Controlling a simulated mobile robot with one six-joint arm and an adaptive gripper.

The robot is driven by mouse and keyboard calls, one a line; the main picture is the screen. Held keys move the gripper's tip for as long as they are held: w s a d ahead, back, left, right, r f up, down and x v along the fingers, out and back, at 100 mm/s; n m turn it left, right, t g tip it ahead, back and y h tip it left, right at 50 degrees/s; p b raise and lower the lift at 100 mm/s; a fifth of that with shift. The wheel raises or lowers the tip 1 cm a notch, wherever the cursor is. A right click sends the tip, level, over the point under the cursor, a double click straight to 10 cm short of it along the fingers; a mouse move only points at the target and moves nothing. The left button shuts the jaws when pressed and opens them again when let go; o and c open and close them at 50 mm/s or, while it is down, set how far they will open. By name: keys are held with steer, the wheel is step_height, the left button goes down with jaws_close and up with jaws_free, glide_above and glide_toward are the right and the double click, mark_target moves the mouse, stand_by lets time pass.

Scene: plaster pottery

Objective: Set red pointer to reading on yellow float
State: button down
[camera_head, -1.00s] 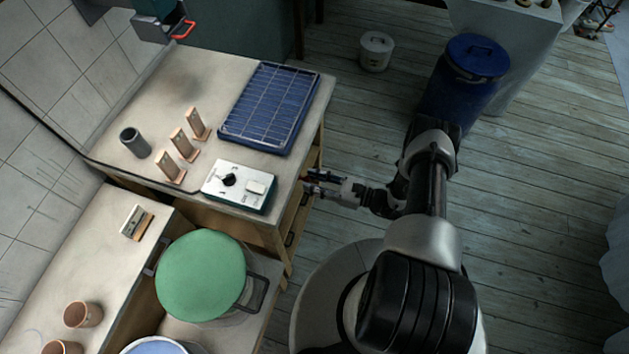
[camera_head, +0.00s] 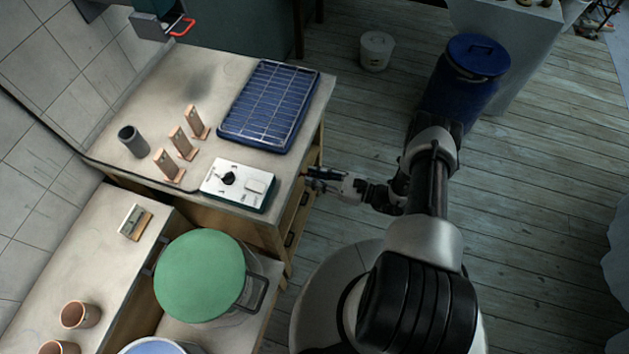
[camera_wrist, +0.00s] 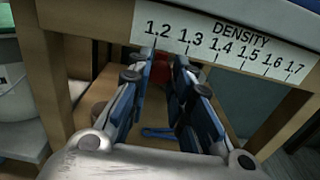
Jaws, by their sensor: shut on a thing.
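The red pointer (camera_wrist: 161,72) shows in the wrist view between my fingertips, just below the low end of the density scale, near 1.2 and 1.3. The white scale strip (camera_wrist: 225,42) on the bench edge is marked 1.2 to 1.7. My gripper (camera_wrist: 162,66) is shut on the red pointer, and its fingers hide most of it. In the head view my gripper (camera_head: 318,178) is at the right front edge of the bench, and the pointer is not clear there. I cannot make out a yellow float in either view.
The bench (camera_head: 225,85) carries a blue rack (camera_head: 268,103), a white control box (camera_head: 238,186), several upright tan plates and a grey cup (camera_head: 133,141). A green-lidded bin (camera_head: 200,277) stands in front. A blue barrel (camera_head: 460,85) stands behind my arm.

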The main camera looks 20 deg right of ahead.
steer(key=shift+w+d+f+b, duration=0.1)
steer(key=shift+w+d+b, duration=0.8)
steer(key=shift+w, duration=0.25)
steer(key=c, duration=1.4)
jaws_free()
steer(key=v, duration=1.2)
